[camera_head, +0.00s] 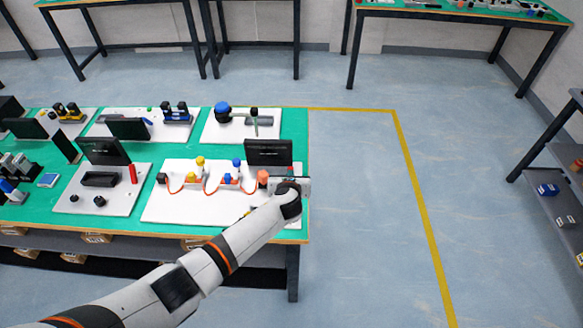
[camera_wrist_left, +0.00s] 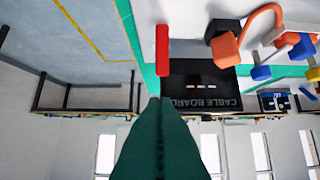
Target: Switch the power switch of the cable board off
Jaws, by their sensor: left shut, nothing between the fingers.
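The cable board (camera_head: 160,207) is a white panel at the right end of the green table, with orange cable and yellow and blue plugs. Its dark display (camera_head: 268,152) reads "CABLE BOARD" in the left wrist view (camera_wrist_left: 205,85), upside down. My left gripper (camera_head: 303,187) is at the board's right end, shut and empty. In the left wrist view its dark green fingers (camera_wrist_left: 160,108) point towards the red bar; I cannot tell whether they touch it.
A neighbouring white board (camera_head: 125,200) with its own display (camera_head: 103,151) and red handle (camera_head: 132,173) stands to the left. More boards fill the back of the table. The floor (camera_head: 350,200) to the right of the table is clear. A shelf (camera_head: 545,190) stands at the far right.

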